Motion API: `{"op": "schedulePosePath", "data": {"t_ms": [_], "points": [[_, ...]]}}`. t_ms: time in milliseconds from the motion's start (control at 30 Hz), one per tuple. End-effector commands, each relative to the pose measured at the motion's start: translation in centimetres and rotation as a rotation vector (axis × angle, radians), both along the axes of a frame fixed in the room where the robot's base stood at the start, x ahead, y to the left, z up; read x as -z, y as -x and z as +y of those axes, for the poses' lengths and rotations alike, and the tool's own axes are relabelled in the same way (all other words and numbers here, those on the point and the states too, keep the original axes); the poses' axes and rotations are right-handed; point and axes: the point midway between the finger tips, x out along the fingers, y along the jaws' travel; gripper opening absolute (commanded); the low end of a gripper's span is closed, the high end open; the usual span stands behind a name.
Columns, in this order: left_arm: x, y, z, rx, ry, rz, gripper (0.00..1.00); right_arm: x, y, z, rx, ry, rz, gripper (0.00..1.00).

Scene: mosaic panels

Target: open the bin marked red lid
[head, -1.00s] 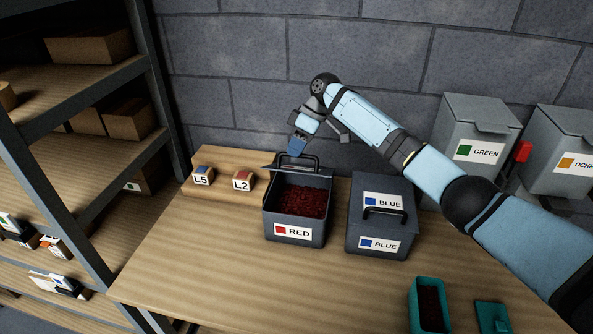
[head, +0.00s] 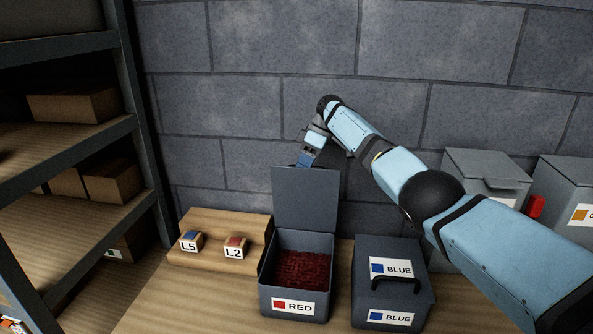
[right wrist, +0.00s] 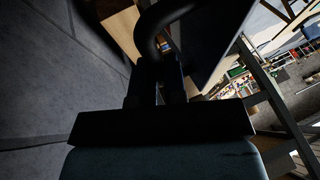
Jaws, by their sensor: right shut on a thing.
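The grey bin marked RED (head: 295,305) stands on the table with dark red bits inside. Its lid (head: 305,200) stands about upright at the bin's back edge, so the bin is open. My right gripper (head: 303,164) is at the lid's top edge, partly hidden behind it. In the right wrist view, my right gripper (right wrist: 157,85) is shut on the dark lid handle (right wrist: 165,25). The handle is hidden behind the lid in the head view. My left gripper is not in view.
The closed bin marked BLUE (head: 390,275) stands just right of the red one. A wooden step (head: 240,208) with blocks L5 (head: 190,241) and L2 (head: 235,248) is at the left. The block wall (head: 240,110) is close behind. A shelf rack (head: 75,140) stands far left.

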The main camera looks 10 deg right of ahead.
Motion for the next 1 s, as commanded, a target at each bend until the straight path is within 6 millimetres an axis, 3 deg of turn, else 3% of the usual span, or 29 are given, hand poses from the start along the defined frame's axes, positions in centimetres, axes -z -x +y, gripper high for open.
{"op": "schedulePosePath", "data": {"t_ms": [33, 733, 767, 833, 1000], "points": [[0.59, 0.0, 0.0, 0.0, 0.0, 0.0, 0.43, 1.56, 0.11, -0.37, 0.0, 0.005, 0.016, 0.0], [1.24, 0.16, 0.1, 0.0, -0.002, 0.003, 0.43, 1.59, -0.22, -1.23, -0.002, 0.002, 0.018, 0.0], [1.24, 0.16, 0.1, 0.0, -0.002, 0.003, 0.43, 1.58, -0.21, -1.23, -0.002, 0.002, 0.018, 0.2], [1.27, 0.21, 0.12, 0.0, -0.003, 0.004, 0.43, 1.48, -0.24, -1.23, -0.001, 0.002, 0.017, 0.36], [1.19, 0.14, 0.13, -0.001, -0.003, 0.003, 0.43, 1.09, -0.33, -1.22, -0.001, 0.0, 0.012, 0.38]]}}
